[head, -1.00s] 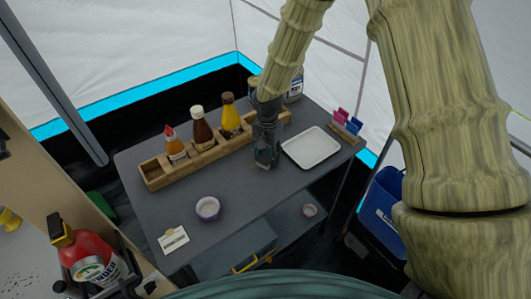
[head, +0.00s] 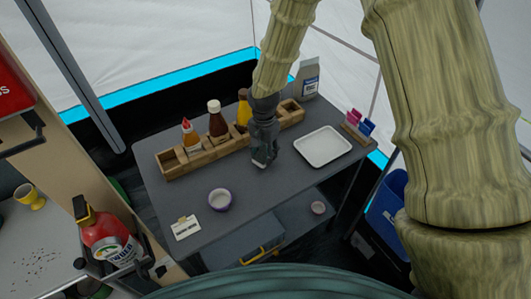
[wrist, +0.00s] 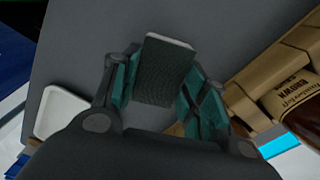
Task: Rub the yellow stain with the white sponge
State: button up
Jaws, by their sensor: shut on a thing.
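My gripper (head: 262,160) is low over the dark grey table top (head: 245,185), between the wooden bottle rack and the white tray. In the wrist view my gripper (wrist: 160,88) has its teal-padded fingers on either side of a block, the sponge (wrist: 165,72). Its broad face looks dark grey-green and its far edge is white. In the head view the sponge is a small pale patch (head: 258,164) at the fingertips. I cannot tell whether it touches the table. I make out no yellow stain in either view; it may be hidden under the gripper or sponge.
The wooden rack (head: 172,168) with several sauce bottles runs behind the gripper. The white tray (head: 322,146) is to its right. A small purple-rimmed bowl (head: 220,199) and a card (head: 186,228) lie at the front left. Bare table surrounds the gripper's front.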

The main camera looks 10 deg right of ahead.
notch_tip(320, 180, up, 3)
jog(key=shift+w+a+f+p, duration=0.1)
jog(key=shift+a+p, duration=0.05)
jog(key=shift+p, duration=0.7)
jog(key=shift+r+p, duration=0.8)
jog(key=shift+r, duration=0.4)
